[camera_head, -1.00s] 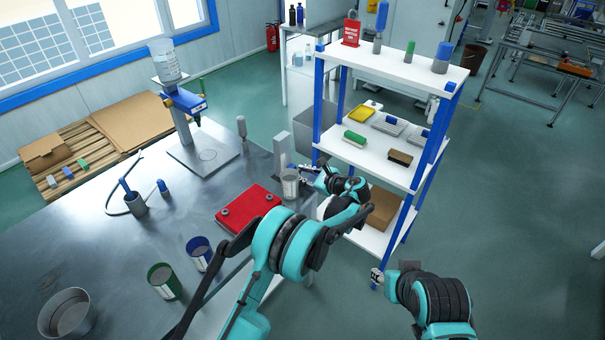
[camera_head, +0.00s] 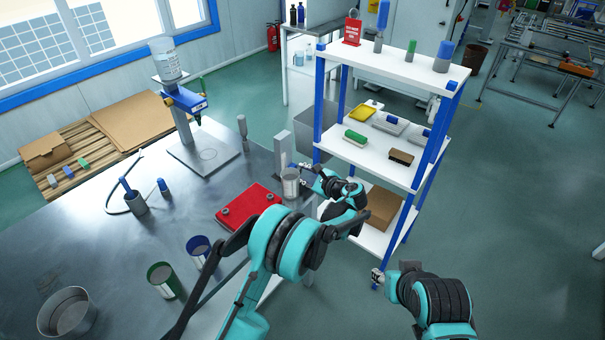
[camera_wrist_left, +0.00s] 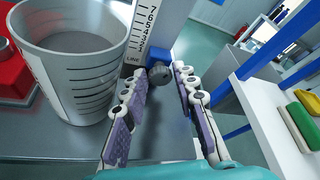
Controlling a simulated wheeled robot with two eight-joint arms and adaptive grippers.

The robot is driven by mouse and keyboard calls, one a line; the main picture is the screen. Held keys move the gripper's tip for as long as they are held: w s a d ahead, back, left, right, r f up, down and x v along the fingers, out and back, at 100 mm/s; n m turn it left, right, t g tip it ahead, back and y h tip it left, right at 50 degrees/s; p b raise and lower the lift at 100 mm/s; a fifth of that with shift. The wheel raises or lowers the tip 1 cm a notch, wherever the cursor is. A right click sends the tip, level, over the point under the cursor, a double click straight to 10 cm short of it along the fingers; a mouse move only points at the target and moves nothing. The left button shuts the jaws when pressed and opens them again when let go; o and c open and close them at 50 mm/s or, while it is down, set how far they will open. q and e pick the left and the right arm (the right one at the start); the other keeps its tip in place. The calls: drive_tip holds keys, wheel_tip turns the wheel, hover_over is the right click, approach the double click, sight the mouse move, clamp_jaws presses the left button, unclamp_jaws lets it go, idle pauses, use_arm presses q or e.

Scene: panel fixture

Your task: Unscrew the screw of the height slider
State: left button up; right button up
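The height slider is a grey post (camera_head: 283,152) at the table's right edge. In the left wrist view the post (camera_wrist_left: 165,22) carries a printed number scale, and a dark round screw knob (camera_wrist_left: 160,73) sits low beside the scale. My left gripper (camera_wrist_left: 157,80) is open, with one finger on each side of the knob; I cannot tell whether they touch it. In the head view my left gripper (camera_head: 305,171) is at the post's foot, and the knob is hidden. My right gripper (camera_head: 378,277) hangs empty at the lower right, too small to tell its opening.
A grey measuring cup (camera_head: 291,186) stands close beside the post; in the left wrist view the cup (camera_wrist_left: 75,65) is just left of the fingers. A red case (camera_head: 247,205) lies left of it. A white shelf with blue posts (camera_head: 385,143) stands to the right.

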use_arm(q)
drive_tip(key=shift+o, duration=0.4)
drive_tip(key=v, duration=1.2)
drive_tip(key=w+a+f+m+p, duration=0.1)
drive_tip(key=w+a, duration=0.1)
drive_tip(key=w+a+f+m+g+p, duration=0.1)
drive_tip(key=w+a+p, duration=0.1)
drive_tip(key=w, duration=0.1)
drive_tip(key=w+a+f+m+g+y+p, duration=0.1)
drive_tip(key=w+a+p, duration=0.1)
drive_tip(key=w, duration=0.1)
drive_tip(key=shift+a+f+m, duration=0.15)
drive_tip(key=shift+a+m, duration=0.05)
drive_tip(key=shift+m, duration=0.1)
drive_tip(key=shift+w+a+f, duration=0.2)
drive_tip(key=shift+w+a, duration=0.2)
drive_tip(key=shift+a, duration=0.15)
